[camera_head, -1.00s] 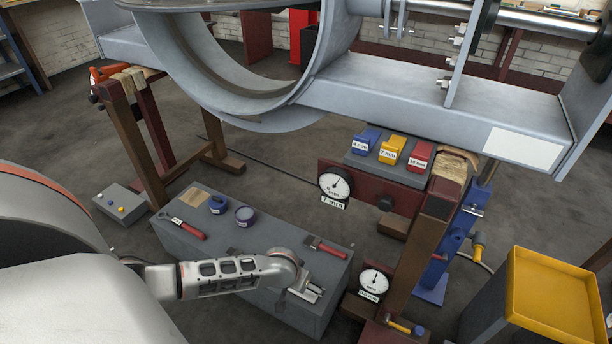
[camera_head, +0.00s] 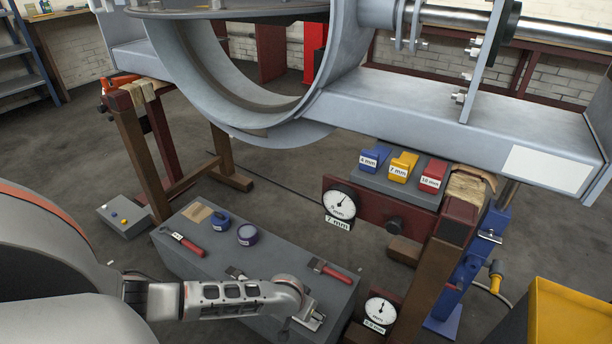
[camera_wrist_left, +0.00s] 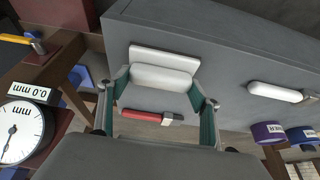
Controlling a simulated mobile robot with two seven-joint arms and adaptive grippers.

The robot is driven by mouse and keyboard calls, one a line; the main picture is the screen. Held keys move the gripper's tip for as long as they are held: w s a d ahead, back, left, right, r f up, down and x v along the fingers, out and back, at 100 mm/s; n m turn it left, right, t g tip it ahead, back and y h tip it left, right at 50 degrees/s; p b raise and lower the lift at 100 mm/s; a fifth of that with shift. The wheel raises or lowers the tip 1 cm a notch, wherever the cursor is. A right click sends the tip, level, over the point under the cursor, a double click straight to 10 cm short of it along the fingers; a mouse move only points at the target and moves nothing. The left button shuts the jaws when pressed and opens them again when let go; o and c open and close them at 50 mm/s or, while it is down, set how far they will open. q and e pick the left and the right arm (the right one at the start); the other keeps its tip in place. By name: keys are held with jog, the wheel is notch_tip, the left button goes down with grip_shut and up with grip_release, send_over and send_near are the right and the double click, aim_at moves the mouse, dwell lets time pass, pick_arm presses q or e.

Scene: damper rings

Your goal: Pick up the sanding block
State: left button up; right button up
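The sanding block appears to be the pale block with a rounded grip (camera_wrist_left: 165,76) on the grey chest in the left wrist view. My left gripper (camera_wrist_left: 158,88) has its two fingers wide apart, one toward each end of this grip. I cannot tell whether they touch it. In the head view my left gripper (camera_head: 312,316) is low over the right near end of the chest, and the block is mostly hidden by it. My right gripper is not in view.
A dial gauge (camera_head: 380,310) stands right of the chest.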

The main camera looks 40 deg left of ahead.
pick_arm(q)
jog(key=shift+s+f, duration=0.15)
jog(key=shift+r, duration=0.45)
jog(key=r+p, duration=0.1)
jog(key=r, duration=0.1)
jog(key=shift+w+r+p, duration=0.35)
jog(key=shift+p, duration=0.05)
jog(key=r, duration=0.1)
jog(key=r+p, duration=0.1)
jog(key=r, duration=0.1)
jog(key=r+p, duration=0.1)
jog(key=shift+w+r, duration=0.25)
jog(key=shift+r, duration=0.1)
notch_tip(320, 180, up, 12)
jog(key=s+p, duration=0.1)
jog(key=p, duration=0.5)
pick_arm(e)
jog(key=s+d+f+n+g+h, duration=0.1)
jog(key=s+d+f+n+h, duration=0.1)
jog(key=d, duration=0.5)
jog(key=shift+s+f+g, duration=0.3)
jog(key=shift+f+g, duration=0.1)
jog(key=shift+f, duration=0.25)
pick_arm(q)
jog(key=shift+f, duration=0.15)
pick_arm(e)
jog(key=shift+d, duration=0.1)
